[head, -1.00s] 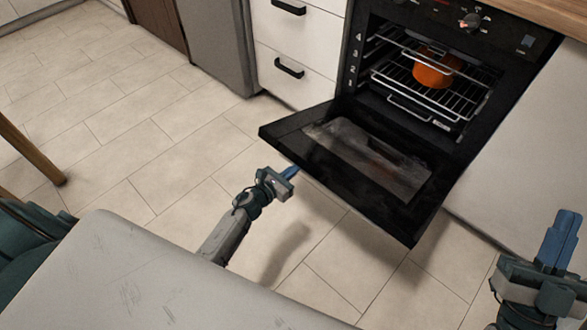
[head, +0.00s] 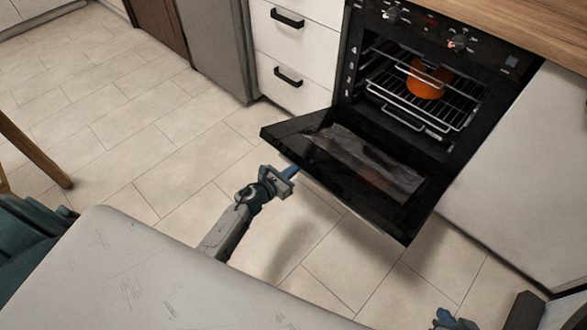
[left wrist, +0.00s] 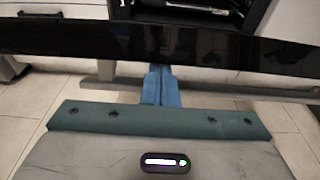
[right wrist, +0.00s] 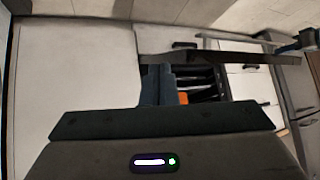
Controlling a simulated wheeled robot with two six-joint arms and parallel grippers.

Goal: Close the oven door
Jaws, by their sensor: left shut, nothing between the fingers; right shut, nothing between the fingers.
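The black oven (head: 405,125) has its door (head: 345,205) hanging open, tilted part way up from flat, with its glass panel showing. The door's dark front edge crosses the left wrist view (left wrist: 215,42), with the grey handle bar (left wrist: 225,92) below it. My left gripper (head: 291,171) is shut and empty, its blue fingers (left wrist: 161,85) at the door's outer edge near the handle; I cannot tell whether they touch. My right gripper (head: 445,318) is shut, low at the bottom edge of the head view and apart from the door. Its fingers (right wrist: 158,84) point toward the oven.
An orange pot (head: 428,80) sits on the wire rack (head: 455,100) inside the oven. White drawers (head: 290,60) stand left of the oven and a white cabinet panel (head: 520,180) right. The tiled floor (head: 130,120) is clear left of the door. A wooden leg (head: 35,150) stands far left.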

